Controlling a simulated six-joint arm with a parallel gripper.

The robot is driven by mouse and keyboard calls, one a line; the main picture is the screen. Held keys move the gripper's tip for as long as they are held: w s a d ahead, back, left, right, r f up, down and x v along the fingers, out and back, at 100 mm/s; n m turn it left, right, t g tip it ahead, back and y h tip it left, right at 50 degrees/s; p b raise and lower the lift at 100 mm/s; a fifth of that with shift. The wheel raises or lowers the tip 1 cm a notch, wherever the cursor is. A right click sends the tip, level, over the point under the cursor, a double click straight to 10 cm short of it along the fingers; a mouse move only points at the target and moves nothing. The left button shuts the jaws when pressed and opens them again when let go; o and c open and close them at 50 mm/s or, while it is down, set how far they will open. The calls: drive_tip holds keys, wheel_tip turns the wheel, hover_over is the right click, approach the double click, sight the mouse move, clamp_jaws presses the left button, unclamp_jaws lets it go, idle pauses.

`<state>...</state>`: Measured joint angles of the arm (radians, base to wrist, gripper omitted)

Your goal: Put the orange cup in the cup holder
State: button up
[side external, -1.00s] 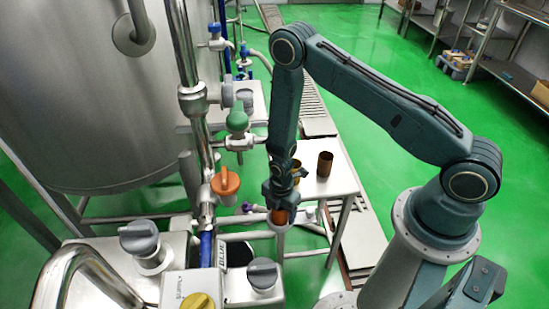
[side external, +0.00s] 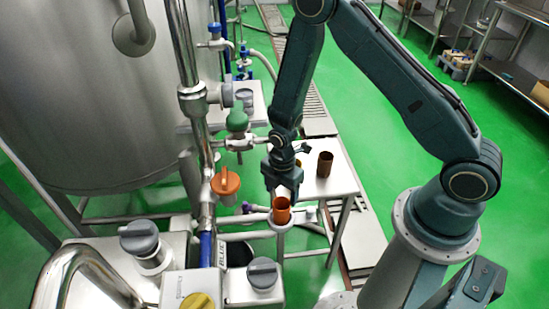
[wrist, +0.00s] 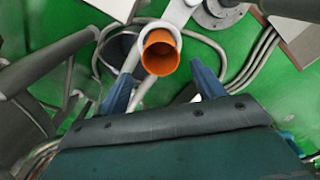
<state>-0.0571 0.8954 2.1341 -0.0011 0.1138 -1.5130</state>
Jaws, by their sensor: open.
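The orange cup (side external: 282,210) stands upright in the round cup holder (side external: 281,224), a pale ring at the end of a pipe-like arm. In the wrist view the cup (wrist: 160,52) shows its open mouth, with part of the holder ring (wrist: 133,46) around it. My gripper (side external: 284,190) is above the cup in the side view. In the wrist view my gripper's two fingers (wrist: 162,88) are spread apart with nothing between them, and the cup lies beyond the fingertips.
A brown cup (side external: 324,164) stands on the white table (side external: 340,180) behind my gripper. An orange valve knob (side external: 226,182) and upright steel pipes are close on the left. Grey knobs (side external: 263,273) sit in front. Green floor is open to the right.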

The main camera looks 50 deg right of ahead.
drive_tip(key=shift+r, duration=1.3)
drive_tip(key=s+d+r+m+t, duration=0.15)
drive_tip(key=r+m, duration=0.25)
drive_tip(key=r, duration=0.8)
drive_tip(key=s+r+m+t, duration=0.15)
drive_tip(key=r+m, duration=0.25)
drive_tip(key=r, duration=0.8)
drive_tip(key=s+r+m+t, duration=0.2)
drive_tip(key=s+r+m, duration=0.8)
drive_tip(key=s, duration=0.6)
wheel_tip(320, 180, up, 2)
drive_tip(key=shift+d+t, duration=0.3)
